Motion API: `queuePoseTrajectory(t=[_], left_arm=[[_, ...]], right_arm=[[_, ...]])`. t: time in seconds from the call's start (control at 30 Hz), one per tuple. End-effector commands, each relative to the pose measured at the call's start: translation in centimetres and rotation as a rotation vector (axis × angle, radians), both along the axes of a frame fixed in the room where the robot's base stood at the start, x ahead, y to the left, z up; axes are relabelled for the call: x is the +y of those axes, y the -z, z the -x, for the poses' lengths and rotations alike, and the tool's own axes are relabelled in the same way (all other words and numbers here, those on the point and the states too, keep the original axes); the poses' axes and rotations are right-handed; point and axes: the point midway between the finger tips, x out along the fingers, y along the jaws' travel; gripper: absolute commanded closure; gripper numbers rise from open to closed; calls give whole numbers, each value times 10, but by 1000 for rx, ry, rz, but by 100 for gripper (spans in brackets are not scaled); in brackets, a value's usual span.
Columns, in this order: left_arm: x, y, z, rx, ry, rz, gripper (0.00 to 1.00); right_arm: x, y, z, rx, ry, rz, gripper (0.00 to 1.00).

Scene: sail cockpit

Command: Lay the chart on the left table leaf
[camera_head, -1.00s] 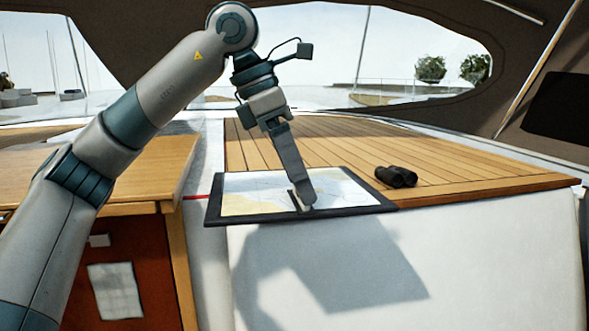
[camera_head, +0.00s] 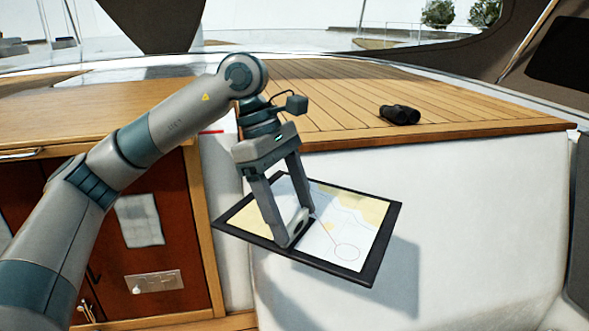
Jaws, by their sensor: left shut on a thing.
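The chart (camera_head: 345,218) is a flat map in a dark frame. My left gripper (camera_head: 290,235) is shut on it, with the fingers on the chart's left part. The chart is held in the air in front of the white locker face, tilted so that its face shows. The left table leaf (camera_head: 110,105) is most likely the wooden top at the left, behind my left arm. Its visible surface is bare. My right gripper is not in view.
Black binoculars (camera_head: 399,114) lie on the slatted teak deck (camera_head: 340,90) at the back. A red-brown cabinet (camera_head: 165,245) with a pale panel stands below the left wooden top. A white locker face (camera_head: 440,220) fills the right. A gap separates the left top from the deck.

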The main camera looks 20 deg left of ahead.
Motion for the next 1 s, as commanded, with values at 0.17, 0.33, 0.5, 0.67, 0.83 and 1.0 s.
queuePoseTrajectory(t=[0.17, 0.33, 0.5, 0.67, 0.83, 1.0], left_arm=[[-4, 77, 21, 13, 291, -1, 74], [-8, 152, 43, 14, 598, 3, 74], [-12, 229, 64, 17, 908, 6, 74], [-15, 307, 87, 23, 1205, 15, 74], [-17, 396, 107, 26, 1464, 22, 74], [-16, 424, 108, 21, 1509, 21, 74]], right_arm=[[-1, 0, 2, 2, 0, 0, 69], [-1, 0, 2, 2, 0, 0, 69], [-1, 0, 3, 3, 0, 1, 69], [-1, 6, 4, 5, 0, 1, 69], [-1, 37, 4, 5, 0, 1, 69], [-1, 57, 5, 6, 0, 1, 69]])
